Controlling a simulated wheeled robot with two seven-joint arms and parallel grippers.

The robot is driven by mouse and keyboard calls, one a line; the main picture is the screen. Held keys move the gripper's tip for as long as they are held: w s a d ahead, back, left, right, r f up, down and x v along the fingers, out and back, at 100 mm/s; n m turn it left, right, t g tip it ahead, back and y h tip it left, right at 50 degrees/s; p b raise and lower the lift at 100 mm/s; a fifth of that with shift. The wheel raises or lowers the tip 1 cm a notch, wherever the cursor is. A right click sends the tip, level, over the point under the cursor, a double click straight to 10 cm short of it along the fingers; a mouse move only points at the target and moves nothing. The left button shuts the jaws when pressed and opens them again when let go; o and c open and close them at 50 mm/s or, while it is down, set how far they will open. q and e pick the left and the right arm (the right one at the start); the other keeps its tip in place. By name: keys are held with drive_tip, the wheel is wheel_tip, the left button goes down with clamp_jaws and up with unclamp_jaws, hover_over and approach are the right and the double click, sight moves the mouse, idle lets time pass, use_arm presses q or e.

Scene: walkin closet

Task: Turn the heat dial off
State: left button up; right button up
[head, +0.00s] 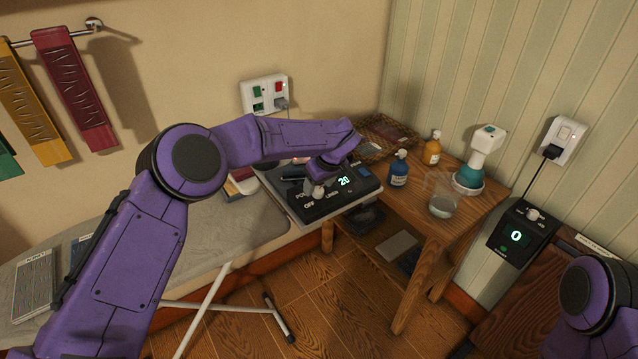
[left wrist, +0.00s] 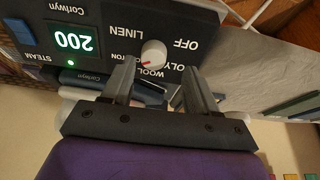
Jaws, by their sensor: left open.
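The heat dial (left wrist: 153,53) is a pale round knob with a red mark, on a dark control panel (left wrist: 105,15). In the left wrist view, upside down, OFF, LINEN, WOOL and partly hidden labels surround it. The red mark points towards COTTON, away from OFF. The lit display (left wrist: 73,41) reads 200. In the head view the panel (head: 309,210) lies on the ironing board's end and the dial (head: 318,191) shows below my gripper. My left gripper (left wrist: 158,80) is open, its fingertips close to the dial; contact cannot be told. My right gripper is out of view.
A second black box (head: 515,238) with a knob shows 0. A wall socket (head: 265,94) is behind.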

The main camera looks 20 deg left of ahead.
sight(320, 188)
use_arm(q)
drive_tip(key=w+f, duration=0.2)
drive_tip(key=f, duration=0.1)
drive_tip(key=shift+a, duration=0.15)
drive_tip(key=shift+s+r, duration=0.3)
drive_tip(key=shift+r, duration=0.05)
drive_tip(key=shift+c, duration=0.2)
drive_tip(key=shift+s, duration=0.1)
drive_tip(key=c, duration=1)
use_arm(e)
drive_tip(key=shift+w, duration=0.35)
